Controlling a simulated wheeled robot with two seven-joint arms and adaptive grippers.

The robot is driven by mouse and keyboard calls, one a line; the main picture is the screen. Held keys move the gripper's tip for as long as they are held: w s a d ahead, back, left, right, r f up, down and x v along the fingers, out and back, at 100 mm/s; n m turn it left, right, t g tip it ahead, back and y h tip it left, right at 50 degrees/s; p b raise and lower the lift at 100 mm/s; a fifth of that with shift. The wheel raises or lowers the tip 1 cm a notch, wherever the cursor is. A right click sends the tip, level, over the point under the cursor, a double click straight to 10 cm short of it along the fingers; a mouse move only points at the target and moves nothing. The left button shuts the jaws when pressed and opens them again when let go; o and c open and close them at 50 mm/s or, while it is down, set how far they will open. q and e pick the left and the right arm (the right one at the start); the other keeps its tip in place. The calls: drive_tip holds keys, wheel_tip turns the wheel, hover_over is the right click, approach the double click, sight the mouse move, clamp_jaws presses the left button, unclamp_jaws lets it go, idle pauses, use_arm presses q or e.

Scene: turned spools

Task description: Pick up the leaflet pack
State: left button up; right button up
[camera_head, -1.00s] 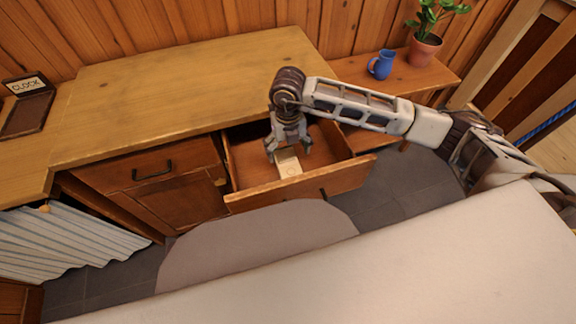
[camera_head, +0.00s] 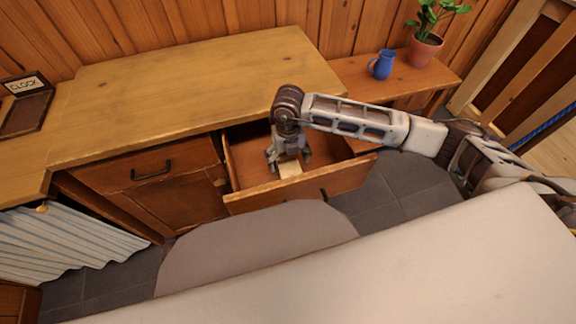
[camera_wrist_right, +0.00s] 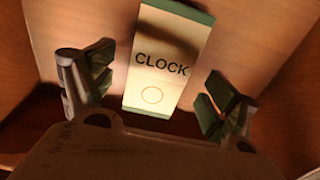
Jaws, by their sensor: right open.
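The leaflet pack (camera_head: 290,169) is a small cream block lying in the open drawer (camera_head: 300,188). In the right wrist view the pack (camera_wrist_right: 163,75) shows the word CLOCK, a circle below it and green ends. My right gripper (camera_head: 288,161) is down inside the drawer, over the pack, and hides part of it in the head view. In the right wrist view its two fingers (camera_wrist_right: 158,98) are spread, one on each side of the pack's near end, with gaps between. My left gripper is not in view.
The drawer's walls stand close around my right gripper. The wooden counter (camera_head: 190,85) lies behind and to the left. A CLOCK stand (camera_head: 27,105) is at far left. A blue jug (camera_head: 381,65) and potted plant (camera_head: 425,48) stand on the right shelf.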

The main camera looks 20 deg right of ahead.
drive_tip(key=shift+f, duration=0.95)
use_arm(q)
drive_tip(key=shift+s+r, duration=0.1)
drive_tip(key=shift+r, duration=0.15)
use_arm(e)
drive_tip(key=c, duration=1.2)
